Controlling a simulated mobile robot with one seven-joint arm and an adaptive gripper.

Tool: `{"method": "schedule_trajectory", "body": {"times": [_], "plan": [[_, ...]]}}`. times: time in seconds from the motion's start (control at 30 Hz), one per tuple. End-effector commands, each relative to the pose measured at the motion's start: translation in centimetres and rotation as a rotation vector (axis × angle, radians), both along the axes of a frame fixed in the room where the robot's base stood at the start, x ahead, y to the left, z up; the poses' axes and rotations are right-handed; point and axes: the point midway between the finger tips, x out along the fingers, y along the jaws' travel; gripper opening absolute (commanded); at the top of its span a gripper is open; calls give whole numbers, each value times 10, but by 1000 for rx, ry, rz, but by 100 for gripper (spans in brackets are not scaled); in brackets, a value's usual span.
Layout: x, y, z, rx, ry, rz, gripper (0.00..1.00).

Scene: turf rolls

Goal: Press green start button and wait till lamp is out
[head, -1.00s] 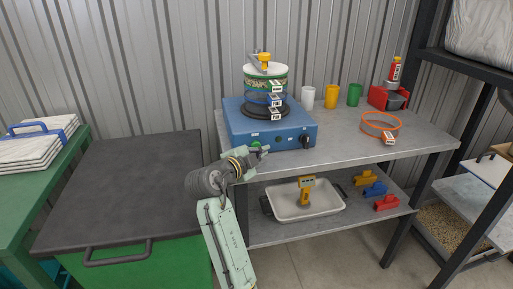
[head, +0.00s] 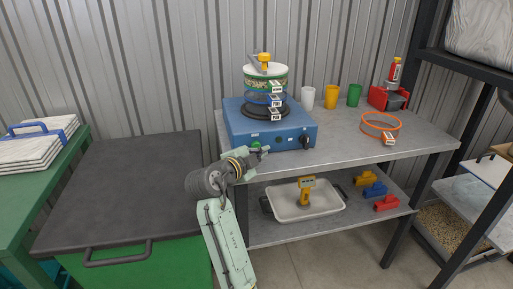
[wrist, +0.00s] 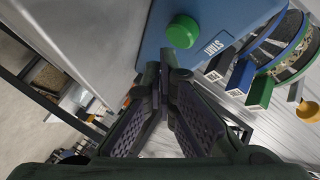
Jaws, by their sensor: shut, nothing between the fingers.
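A blue sieve shaker (head: 270,133) stands on the grey workbench with a clamped stack of sieves (head: 266,88) on top. Its green start button (wrist: 182,31) sticks out of the blue front panel beside a START label (wrist: 217,44) in the wrist view. In the head view the green button (head: 256,145) is partly hidden by my gripper. My gripper (wrist: 168,66) is shut and empty, its fingertips close to the panel just below the button in the wrist picture. I cannot tell whether they touch. The lamp's state is too small to read.
Cups, a red bin (head: 388,98) and an orange ring (head: 381,126) stand on the workbench (head: 355,151). A white tray (head: 285,212) with a yellow tool and coloured clips lies on the lower shelf. A dark-lidded green chest (head: 130,190) stands at left.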

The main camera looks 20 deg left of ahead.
Motion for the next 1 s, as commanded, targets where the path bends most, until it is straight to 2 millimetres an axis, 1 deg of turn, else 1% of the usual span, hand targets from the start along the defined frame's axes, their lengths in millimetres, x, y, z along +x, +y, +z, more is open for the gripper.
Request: {"method": "schedule_trajectory", "body": {"times": [0.3, 0.6, 1.0], "plan": [[0, 0, 0, 0, 0, 0, 0], [7, 5, 0, 0, 0, 0, 0], [8, 5, 0, 0, 0, 0, 0]]}}
